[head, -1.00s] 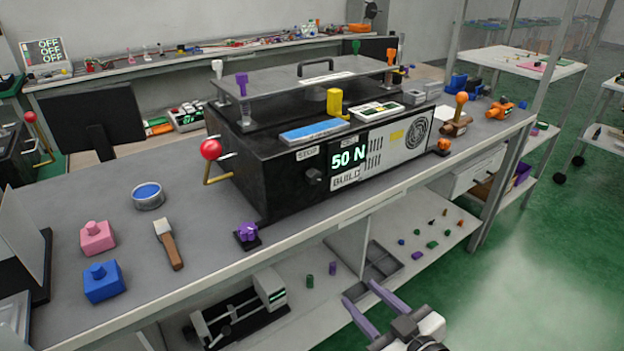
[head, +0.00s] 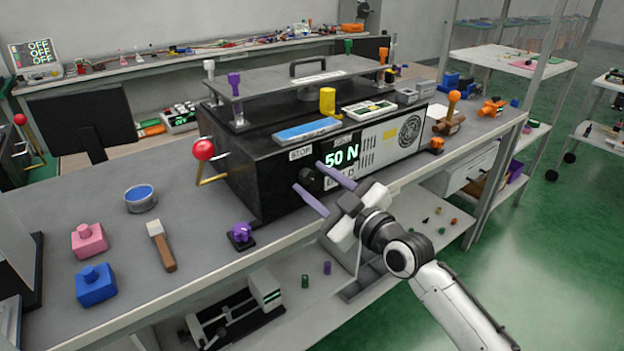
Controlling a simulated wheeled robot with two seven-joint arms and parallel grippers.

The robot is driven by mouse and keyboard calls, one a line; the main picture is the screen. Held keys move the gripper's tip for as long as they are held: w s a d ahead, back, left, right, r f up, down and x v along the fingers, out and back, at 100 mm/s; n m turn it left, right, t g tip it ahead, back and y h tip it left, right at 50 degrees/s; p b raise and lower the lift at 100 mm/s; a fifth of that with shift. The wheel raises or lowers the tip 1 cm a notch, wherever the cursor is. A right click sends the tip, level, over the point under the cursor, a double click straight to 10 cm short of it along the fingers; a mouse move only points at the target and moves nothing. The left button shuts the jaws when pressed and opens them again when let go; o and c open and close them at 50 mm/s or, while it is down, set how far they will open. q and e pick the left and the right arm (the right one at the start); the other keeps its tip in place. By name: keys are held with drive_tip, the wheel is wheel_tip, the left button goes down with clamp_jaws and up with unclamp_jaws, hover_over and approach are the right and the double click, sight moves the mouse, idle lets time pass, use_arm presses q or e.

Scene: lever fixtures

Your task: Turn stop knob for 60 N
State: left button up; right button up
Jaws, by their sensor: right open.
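The black machine (head: 238,170) stands on the grey workbench, with a "STOP" label and a green display (head: 341,158) reading 50 N on its front. The small black stop knob (head: 307,178) sits below the STOP label. My right gripper (head: 316,183) is open, its two purple fingers reaching toward the front panel, one above right of the knob and one below it. The knob shows between the fingertips; I cannot tell whether they touch it. The gripper covers part of the BUILD label under the display. My left gripper is not in view.
A red-ball lever (head: 204,150) stands at the machine's left side. A purple knob (head: 241,234) sits near the bench's front edge. A brush (head: 161,246), a blue-topped tin (head: 140,198) and pink and blue blocks (head: 96,285) lie to the left. A lower shelf holds small parts.

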drive_tip(key=shift+w+a, duration=0.45)
drive_tip(key=shift+w, duration=0.15)
drive_tip(key=c, duration=1.1)
drive_tip(key=shift+o, duration=0.2)
drive_tip(key=shift+m, duration=0.4)
drive_tip(key=m, duration=0.5)
drive_tip(key=shift+d, duration=0.1)
drive_tip(key=m, duration=0.6)
drive_tip(key=shift+w+d+f, duration=0.1)
drive_tip(key=shift+w+f, duration=0.05)
